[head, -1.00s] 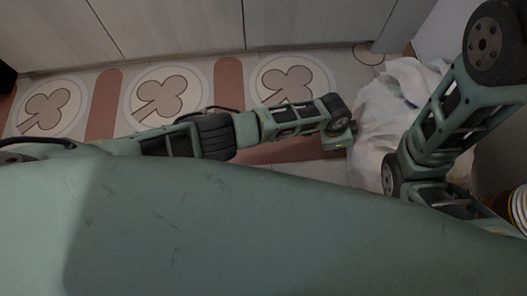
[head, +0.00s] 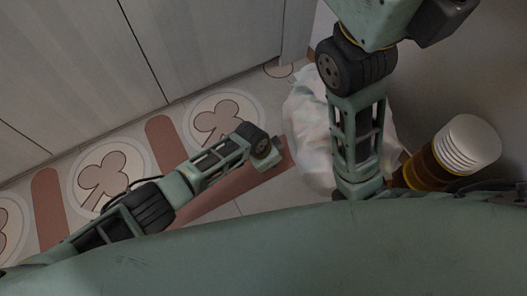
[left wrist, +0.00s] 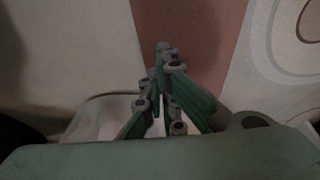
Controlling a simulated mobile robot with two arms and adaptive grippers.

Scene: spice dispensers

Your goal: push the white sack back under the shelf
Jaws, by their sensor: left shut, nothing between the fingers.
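The white sack (head: 308,118) is a crumpled, faintly coloured white cloth-like heap on the floor in the head view, right of centre. My right arm crosses in front of it and hides part of it. My left arm ends just left of the sack, with a gap seen between them. My left gripper (left wrist: 164,48) shows in the left wrist view, its fingers closed together and empty over the tiled floor. The head view hides its fingertips. My right arm rises out of the top of the head view, and its gripper is not seen. I cannot make out the shelf.
Pale cabinet fronts (head: 200,45) line the back. A dark grey surface (head: 430,90) stands at the right. An amber jar with a white ridged lid (head: 468,145) is right of my right arm.

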